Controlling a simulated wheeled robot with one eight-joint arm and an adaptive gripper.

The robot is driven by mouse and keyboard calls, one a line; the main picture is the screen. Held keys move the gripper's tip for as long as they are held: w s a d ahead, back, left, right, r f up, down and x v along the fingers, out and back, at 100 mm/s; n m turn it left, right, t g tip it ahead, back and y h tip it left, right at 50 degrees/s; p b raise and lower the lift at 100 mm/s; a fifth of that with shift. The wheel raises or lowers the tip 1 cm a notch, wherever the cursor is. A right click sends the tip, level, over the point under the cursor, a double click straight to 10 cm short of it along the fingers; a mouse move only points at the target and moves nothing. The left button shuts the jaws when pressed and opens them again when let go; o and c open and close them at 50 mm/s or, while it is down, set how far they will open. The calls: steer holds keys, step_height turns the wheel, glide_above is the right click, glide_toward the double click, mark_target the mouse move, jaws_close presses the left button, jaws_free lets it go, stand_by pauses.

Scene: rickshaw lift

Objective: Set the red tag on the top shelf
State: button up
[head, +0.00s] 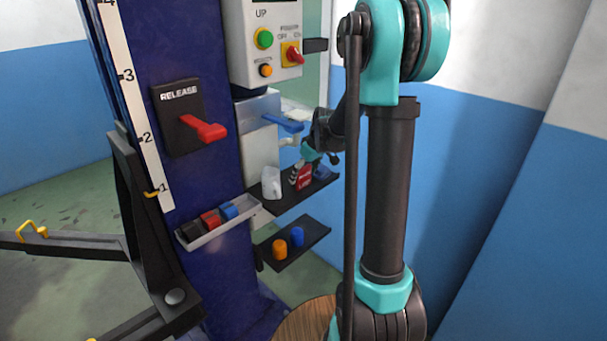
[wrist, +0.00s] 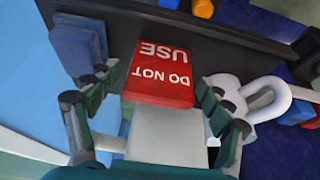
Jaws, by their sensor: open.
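The red tag (head: 304,178), lettered "DO NOT USE", is at the top shelf (head: 277,207), between a white jug (head: 271,183) and a blue item (head: 322,173). It appears to rest there. In the wrist view the tag (wrist: 160,72) lies between the fingers of my gripper (wrist: 155,88), with a white part extending toward the palm. The fingers are spread, one on each side, with the jaws open. In the head view my gripper (head: 311,158) is just above the tag, small and partly hidden by my arm.
A lower shelf (head: 275,258) holds an orange and a blue cylinder. A tray (head: 222,232) of black, red and blue pieces is on the blue column to the left. The jug's handle (wrist: 270,98) is close to my right finger in the wrist view. A blue lever (head: 284,123) sits above the shelf.

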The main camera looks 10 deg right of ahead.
steer(key=shift+r, duration=0.15)
steer(key=shift+s+r, duration=0.1)
steer(key=shift+r, duration=0.2)
steer(key=s+d, duration=0.7)
steer(key=s, duration=0.3)
steer(key=s+a+f+m+h, duration=0.1)
steer(key=s+f+m, duration=0.1)
steer(key=s, duration=0.8)
steer(key=s+a+f+m+h, duration=0.1)
steer(key=s+a+f+m, duration=0.1)
steer(key=s+m, duration=0.3)
steer(key=s+f, duration=0.1)
steer(key=s, duration=0.3)
steer(key=shift+s+a+h, duration=0.15)
steer(key=shift+s+h, duration=0.25)
steer(key=shift+f, duration=0.1)
steer(key=shift+c, duration=0.6)
